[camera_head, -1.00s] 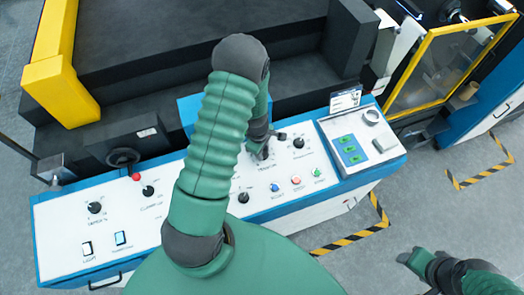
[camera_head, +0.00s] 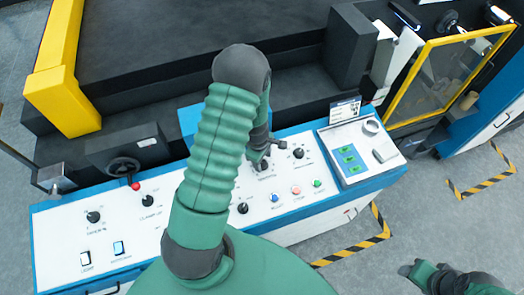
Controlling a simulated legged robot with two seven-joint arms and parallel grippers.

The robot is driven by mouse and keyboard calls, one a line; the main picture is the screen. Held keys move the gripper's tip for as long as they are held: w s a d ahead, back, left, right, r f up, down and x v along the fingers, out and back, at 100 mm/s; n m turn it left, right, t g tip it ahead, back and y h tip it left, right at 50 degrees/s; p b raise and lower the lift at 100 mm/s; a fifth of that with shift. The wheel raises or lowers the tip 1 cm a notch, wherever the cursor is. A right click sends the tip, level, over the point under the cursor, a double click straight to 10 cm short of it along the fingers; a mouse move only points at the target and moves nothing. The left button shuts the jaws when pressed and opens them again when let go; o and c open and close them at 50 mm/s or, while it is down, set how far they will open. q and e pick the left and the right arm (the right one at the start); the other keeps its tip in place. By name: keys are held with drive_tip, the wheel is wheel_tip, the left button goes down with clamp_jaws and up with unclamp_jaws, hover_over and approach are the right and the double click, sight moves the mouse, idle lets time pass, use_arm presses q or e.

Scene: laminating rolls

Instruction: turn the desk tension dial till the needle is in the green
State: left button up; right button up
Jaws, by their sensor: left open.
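The desk (camera_head: 70,233) is a white sloped panel with blue edges and several knobs, switches and buttons. The tension dial (camera_head: 263,167) is a dark knob with a label under it, right of my green forearm. My left gripper (camera_head: 261,158) is at the dial from above, its jaws open. Whether the fingers touch the dial is not clear. A blue box (camera_head: 190,118) stands behind my left arm and is mostly hidden. No needle or green zone shows. My right arm is at the lower right; its gripper (camera_head: 406,270) is small, and its jaws cannot be made out.
Other black knobs (camera_head: 299,153) and coloured buttons (camera_head: 296,190) sit close to the dial. A raised panel (camera_head: 352,155) with green displays is at the desk's right. The dark machine (camera_head: 190,45) stands behind. Grey floor is free in front on the right.

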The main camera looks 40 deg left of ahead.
use_arm(q)
wheel_tip(320, 180, up, 16)
drive_tip(key=s, duration=0.1)
drive_tip(key=shift+s+f, duration=0.2)
drive_tip(key=shift+s, duration=0.15)
drive_tip(key=shift+a+f, duration=0.1)
drive_tip(key=shift+a, duration=0.05)
drive_tip(key=s+d+f+m+b, duration=0.2)
drive_tip(key=d+f+m+b, duration=0.3)
drive_tip(key=m, duration=0.5)
drive_tip(key=s+d+f+m+t+b, duration=0.1)
drive_tip(key=s+d+f+m+b, duration=0.2)
drive_tip(key=d+f+m+b, duration=0.3)
drive_tip(key=d+m+b, duration=0.3)
drive_tip(key=d+m, duration=0.1)
drive_tip(key=d, duration=0.1)
drive_tip(key=shift+f, duration=0.15)
drive_tip(key=shift+s+d, duration=0.1)
drive_tip(key=shift+d, duration=0.25)
drive_tip(key=shift+a, duration=0.15)
